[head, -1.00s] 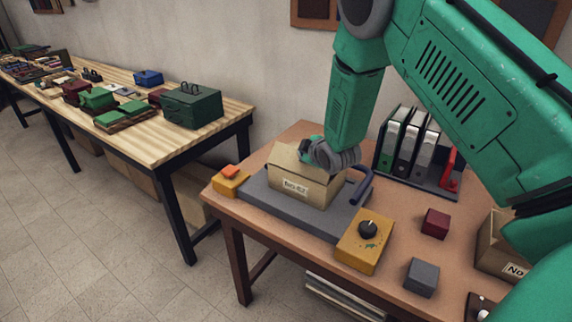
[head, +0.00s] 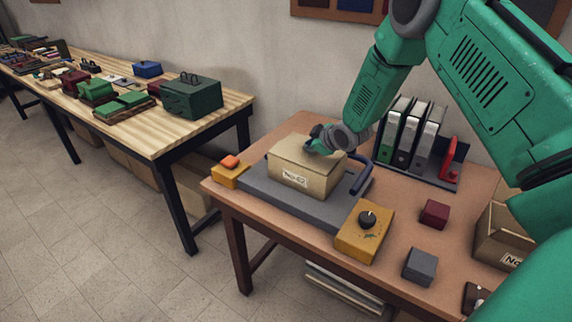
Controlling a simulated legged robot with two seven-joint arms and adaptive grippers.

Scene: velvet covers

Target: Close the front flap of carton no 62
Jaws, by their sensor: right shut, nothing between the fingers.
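The carton no 62 (head: 303,181) is a tan cardboard box with a white label on its front. It sits on a grey slab (head: 262,195) on the brown table. Its top (head: 300,152) now looks covered, with a flap lying roughly level across it. My right gripper (head: 316,143) is shut and empty, over the back right part of the carton's top, touching it or just above it. The gripper hides part of the back of the top. My left gripper is not in view.
A blue bar (head: 360,180) curves beside the carton. A yellow box with a black knob (head: 367,219) stands in front, an orange-topped block (head: 230,165) to the left. Upright binders (head: 410,135), small cubes and another carton (head: 497,238) are on the right.

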